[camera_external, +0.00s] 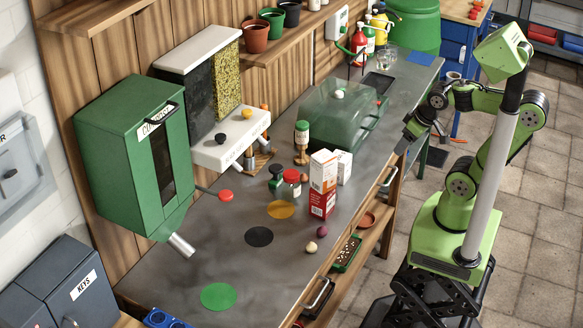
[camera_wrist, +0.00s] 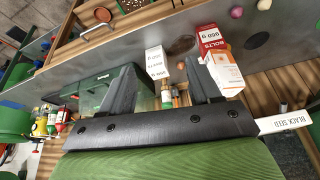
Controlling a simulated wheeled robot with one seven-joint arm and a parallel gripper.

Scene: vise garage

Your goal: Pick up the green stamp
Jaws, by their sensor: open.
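I cannot tell for sure which thing is the green stamp. A small dark item with green on it (camera_external: 277,174) stands mid-bench beside a red-lidded jar (camera_external: 291,184). A green-topped, white-labelled piece (camera_external: 302,132) stands further back, with a turned wooden part below it. In the wrist view a small green-and-white item (camera_wrist: 166,98) shows between the fingers, partly hidden by my gripper. My gripper (camera_wrist: 158,65) is open and empty. In the external view my gripper (camera_external: 408,133) hangs beside the bench's right edge, away from these small items.
Red-and-white boxes (camera_external: 322,202) and a white box (camera_external: 343,166) stand near the front edge. A clear green-tinted case (camera_external: 330,118) stands behind them. A green dispenser (camera_external: 120,150) is at left. Green (camera_external: 218,296), black (camera_external: 259,237) and orange (camera_external: 281,210) discs lie on the bench.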

